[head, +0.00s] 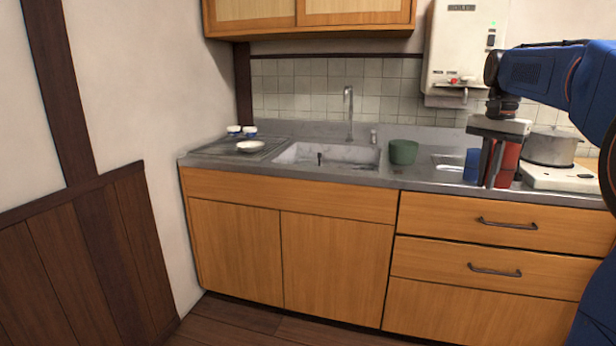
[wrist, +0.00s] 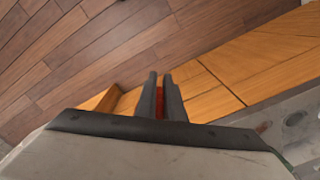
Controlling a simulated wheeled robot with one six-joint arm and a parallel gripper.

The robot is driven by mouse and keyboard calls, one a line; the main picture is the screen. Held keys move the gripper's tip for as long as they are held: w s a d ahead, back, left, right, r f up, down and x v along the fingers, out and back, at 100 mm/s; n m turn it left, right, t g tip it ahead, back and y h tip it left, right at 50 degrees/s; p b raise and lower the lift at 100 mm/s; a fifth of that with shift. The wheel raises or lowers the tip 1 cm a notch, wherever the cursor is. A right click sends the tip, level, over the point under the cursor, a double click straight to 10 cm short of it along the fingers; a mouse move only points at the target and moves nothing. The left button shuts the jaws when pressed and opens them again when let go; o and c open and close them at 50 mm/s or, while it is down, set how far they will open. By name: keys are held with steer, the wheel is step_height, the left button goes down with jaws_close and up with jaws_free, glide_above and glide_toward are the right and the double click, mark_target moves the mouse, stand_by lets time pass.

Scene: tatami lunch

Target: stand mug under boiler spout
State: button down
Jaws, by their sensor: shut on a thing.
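My gripper (head: 490,185) is shut on a red mug (head: 509,165) at the right part of the counter. A strip of red shows between the fingers (wrist: 160,76) in the wrist view. The fingers hide part of the mug, and I cannot tell whether its base touches the counter. The white boiler (head: 462,45) hangs on the tiled wall behind and to the left of my gripper. A short pipe shows at its underside (head: 463,97); the spout's end is hard to make out.
A blue container (head: 472,165) stands just left of my fingers. A grey pot (head: 550,147) sits on a white stove (head: 560,177) to the right. White dishes (head: 250,147) lie at the far left.

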steer(key=w+a+f, duration=0.3)
steer(key=w+f, duration=0.3)
steer(key=f, duration=0.9)
steer(key=w+a+f, duration=0.3)
steer(key=w+f, duration=0.3)
steer(key=f, duration=0.8)
steer(key=w+a+f, duration=0.3)
steer(key=w+f, duration=0.4)
steer(key=f, duration=0.8)
steer(key=s+a+f, duration=0.1)
steer(key=a+f, duration=0.2)
steer(key=f, duration=0.6)
steer(key=s+a+f, duration=0.1)
steer(key=a+f, duration=0.2)
steer(key=f, duration=0.6)
steer(key=s+f+n, duration=0.5)
steer(key=s+n, duration=0.1)
steer(key=n, duration=0.4)
steer(key=shift+s+n, duration=0.25)
steer(key=shift+n, duration=0.05)
